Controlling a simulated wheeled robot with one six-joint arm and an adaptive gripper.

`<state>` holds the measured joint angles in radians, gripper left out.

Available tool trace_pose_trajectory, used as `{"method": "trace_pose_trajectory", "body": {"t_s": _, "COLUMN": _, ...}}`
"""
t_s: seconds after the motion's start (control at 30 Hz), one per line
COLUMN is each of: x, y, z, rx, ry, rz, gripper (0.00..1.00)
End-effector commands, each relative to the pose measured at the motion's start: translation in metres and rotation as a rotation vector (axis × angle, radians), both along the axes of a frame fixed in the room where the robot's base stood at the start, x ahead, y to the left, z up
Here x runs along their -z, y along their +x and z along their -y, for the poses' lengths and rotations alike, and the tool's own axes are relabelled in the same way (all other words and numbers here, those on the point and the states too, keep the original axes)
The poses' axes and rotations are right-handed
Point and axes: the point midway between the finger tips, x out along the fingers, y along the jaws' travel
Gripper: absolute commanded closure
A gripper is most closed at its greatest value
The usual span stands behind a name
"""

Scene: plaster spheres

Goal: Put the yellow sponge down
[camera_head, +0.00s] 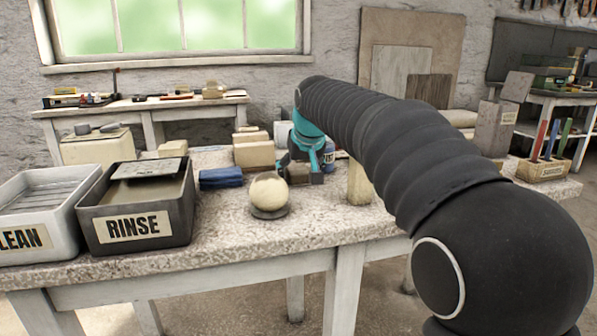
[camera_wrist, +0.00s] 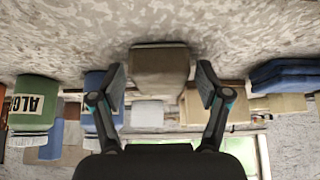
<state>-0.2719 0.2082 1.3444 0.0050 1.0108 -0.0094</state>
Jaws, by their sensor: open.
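My gripper (camera_head: 310,172) is at the end of the black arm, low over the stone-topped table (camera_head: 300,228). In the wrist view, which looks upside down, my gripper (camera_wrist: 162,78) is open, one finger on each side of a dull yellow-tan block (camera_wrist: 160,70) that looks like the sponge. Gaps show between the block and both fingers. The block seems to rest on the tabletop. In the head view a small tan block (camera_head: 297,172), probably the same one, shows beside the gripper, partly hidden by it.
A pale sphere (camera_head: 269,191) on a dark base stands in front of the gripper. A blue folded cloth (camera_head: 221,178), a dark RINSE bin (camera_head: 181,229) and a white CLEAN bin (camera_head: 62,240) are to the left. Tan blocks (camera_head: 254,154) stand behind. Front tabletop is clear.

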Motion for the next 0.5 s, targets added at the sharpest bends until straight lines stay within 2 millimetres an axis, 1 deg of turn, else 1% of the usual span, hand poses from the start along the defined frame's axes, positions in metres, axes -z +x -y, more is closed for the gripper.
{"method": "trace_pose_trajectory", "body": {"t_s": 0.17, "x": -0.007, "y": -0.002, "z": 0.000, "rx": 0.000, "ry": 0.000, "rz": 0.001, "gripper": 0.24}}
{"method": "trace_pose_trajectory", "body": {"t_s": 0.23, "x": -0.014, "y": -0.006, "z": 0.002, "rx": 0.000, "ry": 0.001, "rz": 0.003, "gripper": 0.24}}
{"method": "trace_pose_trajectory", "body": {"t_s": 0.5, "x": -0.058, "y": -0.033, "z": 0.010, "rx": 0.000, "ry": 0.001, "rz": 0.003, "gripper": 0.24}}
